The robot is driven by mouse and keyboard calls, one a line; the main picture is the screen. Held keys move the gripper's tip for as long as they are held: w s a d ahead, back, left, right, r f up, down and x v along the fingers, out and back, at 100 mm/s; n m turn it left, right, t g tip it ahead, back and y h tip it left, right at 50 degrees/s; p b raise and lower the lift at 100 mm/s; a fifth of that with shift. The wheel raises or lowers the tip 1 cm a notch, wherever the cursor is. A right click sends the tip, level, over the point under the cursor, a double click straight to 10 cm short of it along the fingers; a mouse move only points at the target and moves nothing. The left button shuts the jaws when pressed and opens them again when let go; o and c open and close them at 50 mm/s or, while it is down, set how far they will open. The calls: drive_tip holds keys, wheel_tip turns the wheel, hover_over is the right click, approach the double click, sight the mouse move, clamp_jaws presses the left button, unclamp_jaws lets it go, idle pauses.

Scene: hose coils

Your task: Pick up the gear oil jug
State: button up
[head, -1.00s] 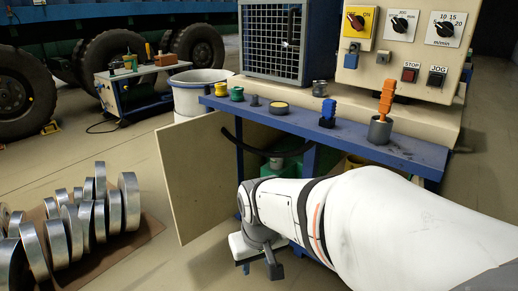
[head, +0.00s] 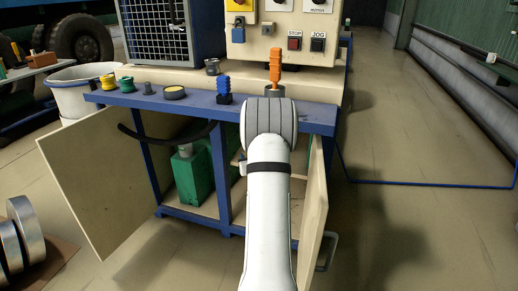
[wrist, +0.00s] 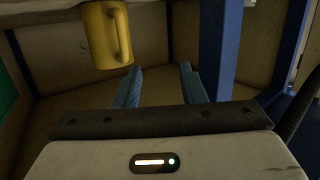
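In the wrist view a yellow vessel with a side handle (wrist: 98,38) is near the top, beyond and left of my fingers; no label is readable. In the head view a green container with a grey top (head: 193,175) stands inside the open cabinet under the blue bench; a green patch (wrist: 7,95) at the wrist view's left edge may be the same one. I cannot tell for certain which is the gear oil jug; the yellow vessel is jug-shaped. My gripper (wrist: 160,82) is open, with nothing between its fingers. In the head view it is hidden behind my arm.
The left cabinet door (head: 100,195) and right door (head: 314,200) stand open. A blue post (wrist: 220,45) is close to the right of my fingers. Small parts and an orange tool (head: 275,65) are on the blue bench top (head: 190,108).

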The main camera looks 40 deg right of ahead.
drive_tip(key=s+d+f+t+h, duration=0.1)
drive_tip(key=s+d+f+t, duration=0.15)
drive_tip(key=d, duration=0.35)
drive_tip(key=shift+g, duration=0.45)
drive_tip(key=b+x, duration=0.1)
drive_tip(key=x, duration=0.1)
drive_tip(key=b+x, duration=0.1)
drive_tip(key=x, duration=0.1)
drive_tip(key=b+x, duration=0.2)
drive_tip(key=shift+w+a+f, duration=0.25)
drive_tip(key=shift+w+f, duration=0.15)
drive_tip(key=shift+w, duration=0.15)
drive_tip(key=shift+w+d+r, duration=0.1)
drive_tip(key=shift+w, duration=0.15)
drive_tip(key=shift+c, duration=0.4)
clamp_jaws()
drive_tip(key=shift+r, duration=0.1)
